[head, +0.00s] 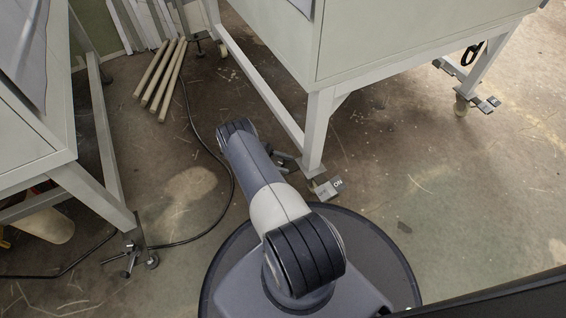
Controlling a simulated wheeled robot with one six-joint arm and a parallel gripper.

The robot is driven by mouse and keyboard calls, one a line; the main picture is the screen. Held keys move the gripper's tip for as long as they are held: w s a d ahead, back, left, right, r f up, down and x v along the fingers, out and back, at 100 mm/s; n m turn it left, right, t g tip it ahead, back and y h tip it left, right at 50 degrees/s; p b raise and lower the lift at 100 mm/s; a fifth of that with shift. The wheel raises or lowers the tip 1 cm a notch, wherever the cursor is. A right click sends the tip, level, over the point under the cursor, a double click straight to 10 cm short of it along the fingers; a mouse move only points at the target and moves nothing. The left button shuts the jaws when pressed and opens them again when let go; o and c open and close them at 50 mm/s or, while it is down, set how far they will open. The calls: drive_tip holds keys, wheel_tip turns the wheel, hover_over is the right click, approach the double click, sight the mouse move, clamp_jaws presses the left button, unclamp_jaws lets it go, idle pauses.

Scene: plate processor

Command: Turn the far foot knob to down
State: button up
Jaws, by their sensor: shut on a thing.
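The near leg of the pale machine ends in a foot (325,188) with a light pedal marked with letters. Beside that leg, to its left, my gripper (286,160) shows only in part behind my arm. It is low by the floor, shut on what seems to be a foot knob at the leg. The knob itself is mostly hidden, so I cannot tell its turn position. Another foot (485,103), with a pedal and a caster, stands under the right leg. A foot with a bar-like knob (125,260) stands under the left cabinet.
The left cabinet (25,150) and the pale machine (400,45) flank my arm. Several light rods (160,80) lie on the floor at the back. A dark cable (222,165) runs over the floor. The floor at the right is largely clear.

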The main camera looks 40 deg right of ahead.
drive_tip(key=shift+s, duration=0.1)
idle(0.3)
drive_tip(key=o, duration=1)
drive_tip(key=shift+c, duration=0.2)
